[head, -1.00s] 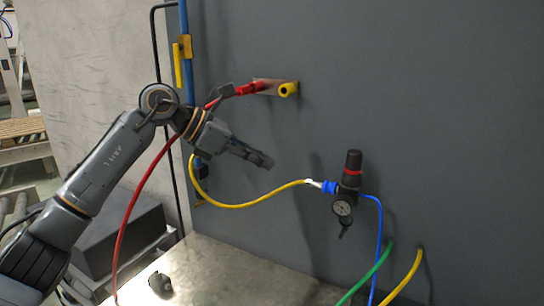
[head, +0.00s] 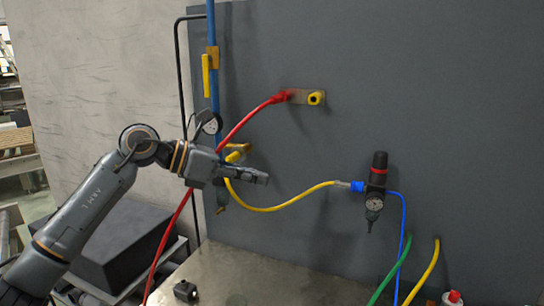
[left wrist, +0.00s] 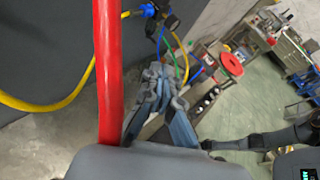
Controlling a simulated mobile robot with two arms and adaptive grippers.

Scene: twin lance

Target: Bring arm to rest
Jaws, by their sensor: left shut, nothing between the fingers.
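My left gripper (head: 262,178) is shut and empty in front of the dark panel, its fingers pointing right. In the left wrist view its shut fingers (left wrist: 160,95) show at the middle. A red hose (head: 245,120) runs from a red fitting at the bracket (head: 306,96) down behind my left wrist. It crosses the left wrist view (left wrist: 106,70) close to the gripper. A yellow hose (head: 275,208) passes just below the gripper to the regulator (head: 376,185). What seems to be my right gripper (left wrist: 222,144) shows at the right; its fingers are too unclear to tell.
A blue pipe with a yellow lever (head: 206,75) runs down the panel behind my left wrist. Blue, green and yellow (head: 425,270) hoses hang at the right. A small dark part (head: 186,291) lies on the metal table (head: 240,270). The panel's upper right is clear.

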